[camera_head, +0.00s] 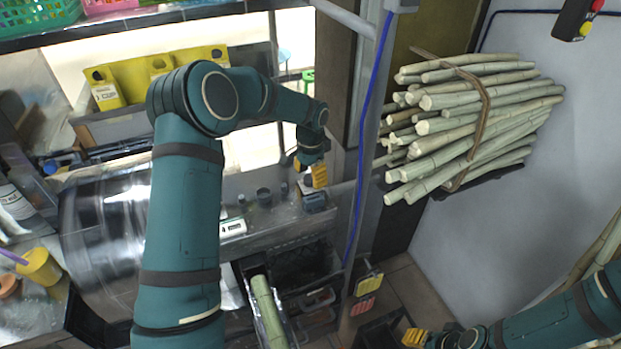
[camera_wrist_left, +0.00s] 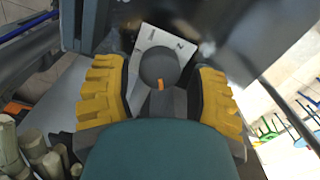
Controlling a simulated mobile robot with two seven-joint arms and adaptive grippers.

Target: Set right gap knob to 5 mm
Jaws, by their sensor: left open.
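A dark round knob (camera_wrist_left: 158,66) with an orange pointer mark sits on a pale plate (camera_wrist_left: 146,40) with dark printed marks in the left wrist view. The pointer faces the bottom of that view. I cannot read the scale. My left gripper (camera_wrist_left: 162,98) is open, its yellow ridged fingers on either side of the knob with a gap to each. In the head view my left gripper (camera_head: 309,170) is above a small grey block at the counter's right end, and the knob is hidden there. My right gripper (camera_head: 416,337) is low at the bottom right, its opening unclear.
Small dark knobs (camera_head: 264,197) and a white display (camera_head: 233,228) are left of my left gripper. A sugarcane bundle (camera_head: 465,120) rests on a wall rack at right. A blue cable (camera_head: 371,120) runs down a post. A cane piece (camera_head: 268,310) lies below.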

